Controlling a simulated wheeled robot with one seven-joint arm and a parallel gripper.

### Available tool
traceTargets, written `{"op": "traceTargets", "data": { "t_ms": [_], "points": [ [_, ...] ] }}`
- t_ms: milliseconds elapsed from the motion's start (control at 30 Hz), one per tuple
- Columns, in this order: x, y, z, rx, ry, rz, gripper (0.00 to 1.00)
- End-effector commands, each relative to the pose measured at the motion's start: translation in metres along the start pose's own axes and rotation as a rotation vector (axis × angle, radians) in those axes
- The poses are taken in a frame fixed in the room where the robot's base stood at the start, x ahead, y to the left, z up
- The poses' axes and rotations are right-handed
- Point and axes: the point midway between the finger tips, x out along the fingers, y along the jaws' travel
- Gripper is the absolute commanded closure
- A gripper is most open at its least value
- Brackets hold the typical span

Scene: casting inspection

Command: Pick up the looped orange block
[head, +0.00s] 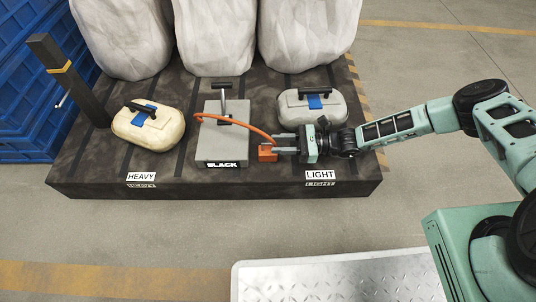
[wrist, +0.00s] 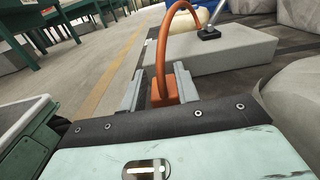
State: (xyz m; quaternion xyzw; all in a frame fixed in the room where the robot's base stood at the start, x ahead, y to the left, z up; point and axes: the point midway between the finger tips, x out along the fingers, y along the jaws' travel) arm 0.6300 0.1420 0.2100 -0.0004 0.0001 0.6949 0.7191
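The orange block (head: 267,153) sits on the dark platform in front of the grey box, by its right side. A thin orange loop (head: 237,122) rises from it and arcs left across the grey box. In the wrist view the block (wrist: 166,91) shows between my two fingers, with the loop (wrist: 161,45) curving up and right. My gripper (head: 284,143) reaches in from the right with its fingers apart, their tips at the block's right side. A small gap shows beside the left finger in the wrist view (wrist: 158,90). Firm contact on either side cannot be told.
The grey box (head: 210,150) with an upright lever stands just left, marked BLACK. A cream handled weight (head: 148,124) and a grey one (head: 325,112) stand on the dark platform (head: 230,185). White sacks (head: 212,35) stand behind. Blue crates (head: 25,100) are at left.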

Motion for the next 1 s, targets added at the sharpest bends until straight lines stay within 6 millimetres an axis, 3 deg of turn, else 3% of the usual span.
{"op": "traceTargets", "data": {
  "t_ms": [233,533,667,1000],
  "points": [
    [0.034,0.002,-0.002,0.001,-0.002,0.001,0.69],
    [0.039,0.001,0.001,0.000,0.000,-0.001,0.69],
    [0.039,0.001,0.001,0.000,0.000,-0.001,1.00],
    [0.039,0.001,0.002,0.000,-0.001,-0.001,1.00]
  ]
}}
